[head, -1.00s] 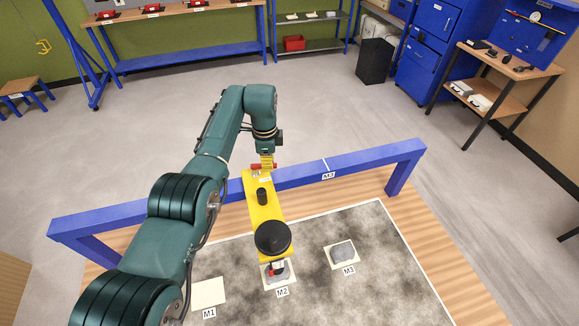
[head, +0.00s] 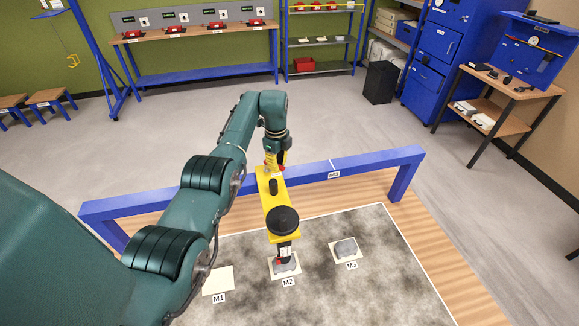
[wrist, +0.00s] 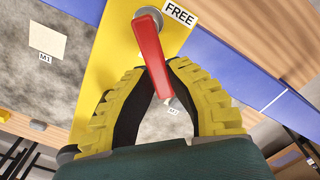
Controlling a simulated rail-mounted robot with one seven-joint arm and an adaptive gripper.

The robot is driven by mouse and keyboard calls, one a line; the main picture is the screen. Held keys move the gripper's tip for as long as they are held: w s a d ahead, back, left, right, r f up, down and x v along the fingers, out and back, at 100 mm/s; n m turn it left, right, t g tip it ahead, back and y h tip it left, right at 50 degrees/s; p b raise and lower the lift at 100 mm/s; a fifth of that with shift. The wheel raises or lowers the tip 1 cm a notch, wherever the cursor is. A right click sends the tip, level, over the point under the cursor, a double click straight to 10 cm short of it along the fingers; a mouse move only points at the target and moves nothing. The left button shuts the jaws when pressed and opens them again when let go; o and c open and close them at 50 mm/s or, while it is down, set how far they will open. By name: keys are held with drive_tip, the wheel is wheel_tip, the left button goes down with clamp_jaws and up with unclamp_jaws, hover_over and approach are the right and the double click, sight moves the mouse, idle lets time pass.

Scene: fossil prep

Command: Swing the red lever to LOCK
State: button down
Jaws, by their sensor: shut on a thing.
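The red lever (wrist: 151,52) is pivoted on a yellow plate (wrist: 105,48) beside a label reading FREE (wrist: 179,14). In the wrist view it slants down from its grey pivot, its free end between my gripper's yellow-and-black fingers. My gripper (wrist: 160,88) is shut on the lever. In the head view, my gripper (head: 276,164) is at the far end of the yellow arm (head: 288,205), above the blue beam, with a bit of red lever (head: 267,168) showing. No LOCK label is visible in either view.
The blue beam (head: 225,188) spans the table behind the grey mat (head: 335,290). A black knob (head: 283,220) tops the yellow arm's near end, over a grey block on pad M2 (head: 271,271). Another block (head: 346,247) sits on M3. Pad M1 (head: 218,280) is bare.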

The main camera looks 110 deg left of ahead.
drive_tip(key=shift+d+f, duration=0.1)
drive_tip(key=shift+f, duration=0.15)
drive_tip(key=c, duration=1)
unclamp_jaws()
drive_tip(key=shift+r, duration=0.15)
wheel_tip(320, 180, up, 12)
